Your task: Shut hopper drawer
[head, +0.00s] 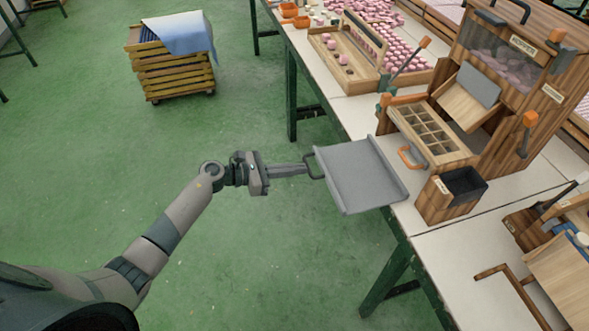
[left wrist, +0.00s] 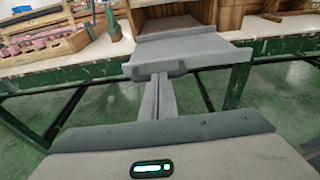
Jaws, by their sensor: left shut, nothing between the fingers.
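The wooden hopper (head: 520,75) stands on the table at the right, with a clear window showing pink pieces inside. A drawer with a grid of compartments (head: 425,133) and an orange handle (head: 411,157) sticks out from its lower front. A grey tray (head: 360,172) with a dark handle juts past the table's edge in front of the drawer; it also shows in the left wrist view (left wrist: 190,48). My left gripper (head: 304,169) is shut, its fingertips at the tray's handle. Contact with the handle is unclear. My right gripper is not in view.
A dark open bin (head: 463,184) stands beside the drawer. A wooden box with pink balls (head: 345,62) and many pink pieces lie farther back on the table (head: 352,108). A slatted crate (head: 170,68) with a blue cloth stands on the open green floor.

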